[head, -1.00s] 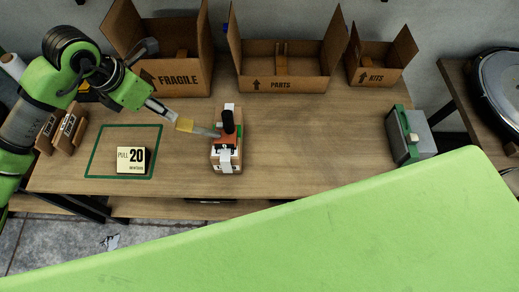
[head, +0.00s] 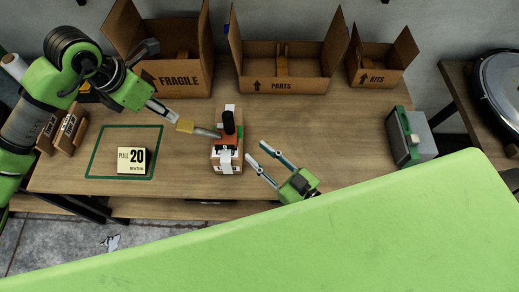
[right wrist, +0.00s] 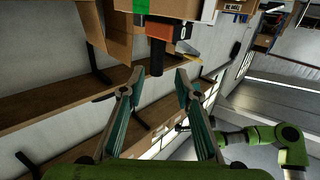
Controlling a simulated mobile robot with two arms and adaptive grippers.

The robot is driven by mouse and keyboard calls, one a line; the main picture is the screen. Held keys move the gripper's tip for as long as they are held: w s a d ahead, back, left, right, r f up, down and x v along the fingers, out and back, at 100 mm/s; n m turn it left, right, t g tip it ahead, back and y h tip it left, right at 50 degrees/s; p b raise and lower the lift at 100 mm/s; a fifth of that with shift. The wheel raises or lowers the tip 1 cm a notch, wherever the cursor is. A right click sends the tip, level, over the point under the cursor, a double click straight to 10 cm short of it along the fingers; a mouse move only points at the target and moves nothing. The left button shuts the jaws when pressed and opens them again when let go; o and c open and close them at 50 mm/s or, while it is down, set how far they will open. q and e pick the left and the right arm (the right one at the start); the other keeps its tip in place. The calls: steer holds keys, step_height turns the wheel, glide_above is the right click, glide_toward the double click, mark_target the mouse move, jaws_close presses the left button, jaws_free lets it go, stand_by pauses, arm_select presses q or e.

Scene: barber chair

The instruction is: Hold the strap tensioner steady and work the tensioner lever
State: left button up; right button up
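The strap tensioner (head: 227,141) is orange and black and sits on a small cardboard box (head: 217,164) with a white strap. Its black lever (head: 228,122) stands up from it in the head view. My left gripper (head: 214,133) reaches the tensioner's left side; its fingers overlap in view, so their spacing and grip are unclear. My right gripper (head: 256,151) is open and empty, right of the box and apart from it. In the right wrist view, the lever (right wrist: 156,58) points between the open fingers (right wrist: 160,75), beyond their tips, with the orange tensioner body (right wrist: 159,27) above.
Open cartons marked FRAGILE (head: 180,78), PARTS (head: 284,85) and KITS (head: 378,76) line the back. A PULL 20 sign (head: 132,161) lies in a green outline at left. A grey-green case (head: 412,136) stands right. The table between is clear.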

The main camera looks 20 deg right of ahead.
mark_target(233, 128)
steer(key=x, duration=1.4)
steer(key=shift+w+d+r, duration=0.1)
steer(key=shift+d, duration=0.2)
